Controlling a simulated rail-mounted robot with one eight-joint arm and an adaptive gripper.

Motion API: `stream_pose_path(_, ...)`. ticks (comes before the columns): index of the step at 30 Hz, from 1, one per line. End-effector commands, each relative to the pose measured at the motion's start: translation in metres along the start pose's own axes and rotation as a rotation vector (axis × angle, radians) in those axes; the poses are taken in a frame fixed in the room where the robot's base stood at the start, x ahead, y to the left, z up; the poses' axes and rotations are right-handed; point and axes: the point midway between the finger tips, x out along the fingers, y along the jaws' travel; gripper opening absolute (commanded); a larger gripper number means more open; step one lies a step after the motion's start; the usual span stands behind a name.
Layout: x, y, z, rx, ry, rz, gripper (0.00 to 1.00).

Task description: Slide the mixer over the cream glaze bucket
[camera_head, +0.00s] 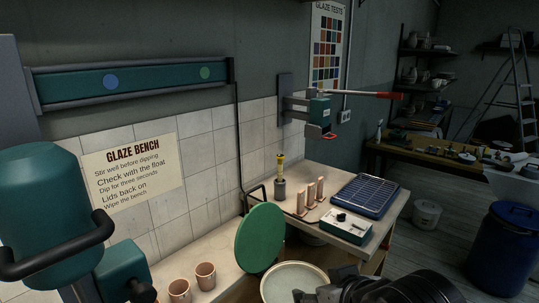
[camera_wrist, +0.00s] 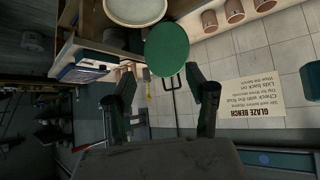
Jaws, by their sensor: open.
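The teal mixer (camera_head: 40,195) hangs at the left of the head view, with a black bar handle (camera_head: 62,252) across its front. Above it a teal wall rail (camera_head: 140,78) carries a blue dot and a green dot. A round bucket (camera_head: 293,284) with pale cream contents stands at the bottom centre, well to the right of the mixer, partly hidden by my arm. It also shows at the top of the wrist view (camera_wrist: 135,10). My gripper (camera_wrist: 162,75) is open, with nothing between its fingers.
A green round lid (camera_head: 260,238) leans beside the bucket.

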Motion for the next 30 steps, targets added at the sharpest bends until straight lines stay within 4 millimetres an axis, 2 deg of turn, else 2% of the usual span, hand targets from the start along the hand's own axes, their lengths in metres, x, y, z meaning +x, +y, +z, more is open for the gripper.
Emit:
stream_pose_path(1, -0.001, 0.017, 0.005, 0.031, -0.024, 0.032, 0.51)
stream_pose_path(6, -0.006, 0.062, 0.025, 0.121, -0.108, 0.108, 0.51)
stream_pose_path(9, -0.011, 0.081, 0.036, 0.165, -0.147, 0.14, 0.51)
stream_pose_path(13, -0.016, 0.096, 0.046, 0.205, -0.181, 0.165, 0.51)
stream_pose_path(23, -0.018, 0.1, 0.049, 0.217, -0.195, 0.171, 0.51)
stream_pose_path(26, -0.015, 0.092, 0.043, 0.195, -0.178, 0.158, 0.51)
stream_pose_path(30, -0.007, 0.066, 0.025, 0.129, -0.127, 0.114, 0.51)
